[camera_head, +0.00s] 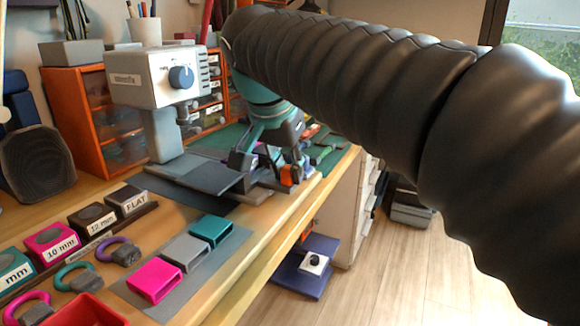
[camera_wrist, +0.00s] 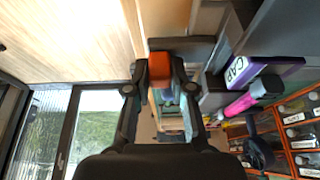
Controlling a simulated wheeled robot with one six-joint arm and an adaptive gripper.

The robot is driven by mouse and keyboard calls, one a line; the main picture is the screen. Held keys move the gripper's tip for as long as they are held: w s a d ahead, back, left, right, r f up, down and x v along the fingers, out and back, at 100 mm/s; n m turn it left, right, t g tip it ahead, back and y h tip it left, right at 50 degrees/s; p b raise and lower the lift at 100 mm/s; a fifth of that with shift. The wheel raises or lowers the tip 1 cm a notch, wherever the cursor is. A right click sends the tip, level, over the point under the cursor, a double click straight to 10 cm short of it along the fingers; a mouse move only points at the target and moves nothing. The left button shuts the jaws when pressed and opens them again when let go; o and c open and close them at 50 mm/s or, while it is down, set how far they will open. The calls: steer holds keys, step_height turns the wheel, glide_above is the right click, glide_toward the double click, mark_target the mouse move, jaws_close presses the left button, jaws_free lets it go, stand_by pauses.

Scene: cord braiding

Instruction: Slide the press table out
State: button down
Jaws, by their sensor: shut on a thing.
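The press (camera_head: 155,82) is a white-grey machine with a blue knob, standing on the wooden bench. Its table (camera_head: 200,175) is a dark grey flat plate at the foot of the press, reaching toward the bench's front edge. My gripper (camera_head: 278,172) is at the right end of that plate. It is shut on an orange handle (camera_head: 289,176). In the wrist view the orange handle (camera_wrist: 160,68) sits between the fingertips (camera_wrist: 161,80), in front of a dark plate (camera_wrist: 190,44). Where the handle joins the table is partly hidden by my fingers.
On the bench in front lie a mat with pink, grey and teal sleeves (camera_head: 185,258), labelled blocks (camera_head: 92,218) and coloured rings (camera_head: 113,250). Orange drawer cabinets (camera_head: 80,115) stand behind. In the wrist view, a purple CAP block (camera_wrist: 240,70) and pink cylinder (camera_wrist: 240,104) lie right of my gripper.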

steer(key=c, duration=1)
jaws_free()
steer(key=shift+d, duration=0.1)
steer(key=v, duration=1.2)
